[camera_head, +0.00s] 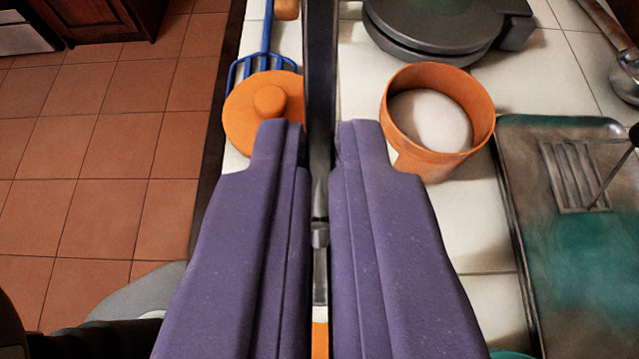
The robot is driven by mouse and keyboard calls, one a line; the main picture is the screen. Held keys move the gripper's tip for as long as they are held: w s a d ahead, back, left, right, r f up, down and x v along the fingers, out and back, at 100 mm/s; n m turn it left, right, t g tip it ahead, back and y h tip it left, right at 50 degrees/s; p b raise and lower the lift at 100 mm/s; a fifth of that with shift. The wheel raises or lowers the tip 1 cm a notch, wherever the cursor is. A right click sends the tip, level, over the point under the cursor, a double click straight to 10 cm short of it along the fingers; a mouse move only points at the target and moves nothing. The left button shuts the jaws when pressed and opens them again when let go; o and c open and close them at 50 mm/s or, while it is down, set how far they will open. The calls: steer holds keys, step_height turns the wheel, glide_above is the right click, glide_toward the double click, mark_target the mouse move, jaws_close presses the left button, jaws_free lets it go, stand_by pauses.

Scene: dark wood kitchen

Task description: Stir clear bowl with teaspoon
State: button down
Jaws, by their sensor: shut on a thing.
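My gripper (320,140), with two purple fingers, reaches over a white tiled counter from the bottom of the view. Its fingers are closed on a long, dark, narrow thing (320,60) that runs from between them up to the top edge. This may be the teaspoon; its bowl end cannot be made out. Shiny metal shows in the slit between the fingers. I cannot make out a clear bowl in this view.
An open orange canister (395,107) stands right of the fingertips, an orange knobbed lid (240,115) left. A blue slotted utensil (265,40) lies behind the lid. A grey round appliance (440,28) is at the back, a green-brown tray (590,270) right. Tiled floor (110,160) lies left of the counter edge.

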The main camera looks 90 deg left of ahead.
steer(key=shift+w+f+b, duration=0.1)
steer(key=shift+f+b, duration=0.25)
steer(key=shift+f, duration=0.1)
step_height(320, 180, down, 9)
steer(key=b, duration=0.7)
steer(key=shift+w, duration=0.1)
